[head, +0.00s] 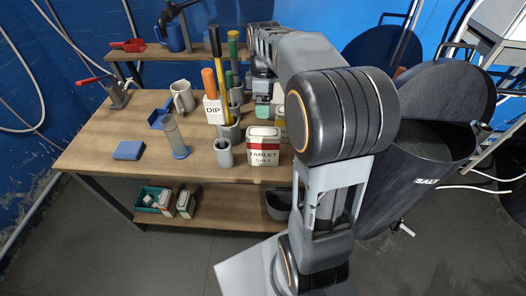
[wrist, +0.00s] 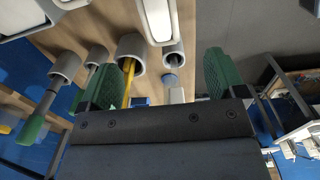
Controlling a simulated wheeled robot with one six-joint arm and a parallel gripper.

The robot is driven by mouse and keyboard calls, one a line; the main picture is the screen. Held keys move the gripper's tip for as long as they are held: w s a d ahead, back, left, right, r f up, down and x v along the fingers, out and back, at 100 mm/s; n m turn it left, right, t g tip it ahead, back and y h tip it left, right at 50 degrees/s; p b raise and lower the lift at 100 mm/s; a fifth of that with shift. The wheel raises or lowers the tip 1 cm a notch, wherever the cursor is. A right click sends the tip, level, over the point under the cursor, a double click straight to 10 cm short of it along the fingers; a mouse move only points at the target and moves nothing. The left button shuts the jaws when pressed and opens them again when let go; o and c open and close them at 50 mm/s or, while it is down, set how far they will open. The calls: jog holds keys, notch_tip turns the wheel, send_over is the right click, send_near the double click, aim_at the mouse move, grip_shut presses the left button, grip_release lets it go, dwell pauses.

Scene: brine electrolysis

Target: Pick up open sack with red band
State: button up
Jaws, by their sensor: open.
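A white sack with a red band, labelled TABLET SALT (head: 263,147), stands upright near the front edge of the table (head: 105,140). Whether its top is open I cannot tell. My gripper (head: 262,108) is behind it in the head view, above the table and partly hidden by my arm. In the wrist view my gripper (wrist: 160,78) has its two green-padded fingers wide apart with nothing held. A white object lies at the top of that view, but I cannot tell whether it is the sack.
Grey cups (head: 224,153) with tools stand left of the sack, beside a DIP container (head: 213,110). A clear cylinder (head: 174,137) and a mug (head: 183,96) are farther left. Small sacks (head: 186,204) sit on the lower shelf.

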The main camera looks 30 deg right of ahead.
aim_at(263, 131)
jog(key=f, duration=1.3)
jog(key=shift+w+f+p, duration=0.2)
jog(key=shift+p, duration=0.15)
jog(key=shift+c, duration=0.3)
grip_shut()
jog(key=shift+w+r, duration=0.1)
jog(key=shift+r, duration=0.05)
